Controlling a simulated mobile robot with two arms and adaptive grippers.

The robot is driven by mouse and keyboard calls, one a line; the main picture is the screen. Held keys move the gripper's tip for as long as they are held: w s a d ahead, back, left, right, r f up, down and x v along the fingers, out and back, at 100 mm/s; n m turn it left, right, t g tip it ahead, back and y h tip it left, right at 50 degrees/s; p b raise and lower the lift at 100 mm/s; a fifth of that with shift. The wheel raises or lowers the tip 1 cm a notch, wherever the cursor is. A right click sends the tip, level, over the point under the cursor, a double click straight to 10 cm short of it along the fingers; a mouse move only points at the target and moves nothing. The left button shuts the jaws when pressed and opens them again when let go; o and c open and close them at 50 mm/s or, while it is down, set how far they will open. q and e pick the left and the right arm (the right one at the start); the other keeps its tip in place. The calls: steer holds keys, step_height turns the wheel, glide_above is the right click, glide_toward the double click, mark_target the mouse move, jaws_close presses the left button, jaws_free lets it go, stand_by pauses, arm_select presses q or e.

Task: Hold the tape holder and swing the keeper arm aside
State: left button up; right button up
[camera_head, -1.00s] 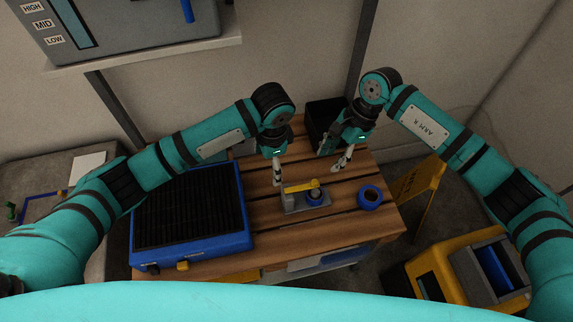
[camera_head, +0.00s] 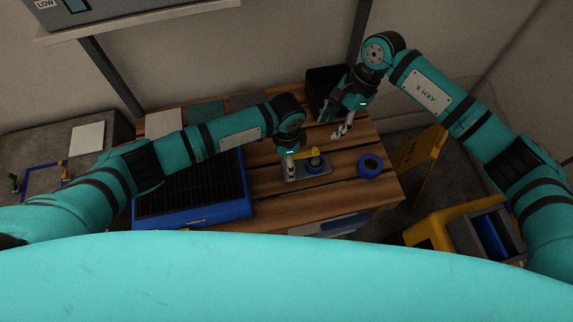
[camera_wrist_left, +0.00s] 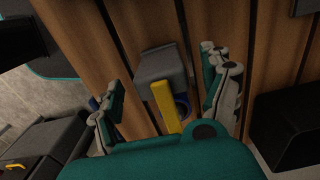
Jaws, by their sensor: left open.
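The tape holder (camera_head: 320,171) is a grey base on the wooden table, with a yellow keeper arm (camera_head: 307,155) and a blue roll (camera_head: 316,163). My left gripper (camera_head: 291,170) is over its left end. In the left wrist view the open fingers stand either side of the holder's grey block (camera_wrist_left: 160,67), with gaps visible. The yellow keeper arm (camera_wrist_left: 165,105) runs from the block towards my palm, partly over the blue roll (camera_wrist_left: 183,105); my gripper body hides its lower end. My right gripper (camera_head: 342,131) hangs behind the holder, apart from it; its opening is unclear.
A loose blue tape roll (camera_head: 370,165) lies to the right of the holder. A blue tray with a black grid (camera_head: 200,212) is to the left. A black bin (camera_head: 324,88) stands at the back. A yellow cart (camera_head: 432,229) is off the table's right side.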

mark_target(316, 150)
arm_select(q)
steer(key=shift+f, duration=2.3)
steer(key=c, duration=1.3)
arm_select(e)
steer(key=shift+o, duration=0.2)
steer(key=shift+s+d+m+t, duration=0.15)
steer(key=shift+s+m+t, duration=0.15)
steer(key=shift+m, duration=0.4)
steer(key=s+r+m+t, duration=0.2)
steer(key=s+m+t, duration=0.15)
steer(key=m, duration=0.55)
steer(key=x, duration=1.1)
steer(key=shift+s+d+f, duration=0.1)
steer(key=shift+f, duration=0.35)
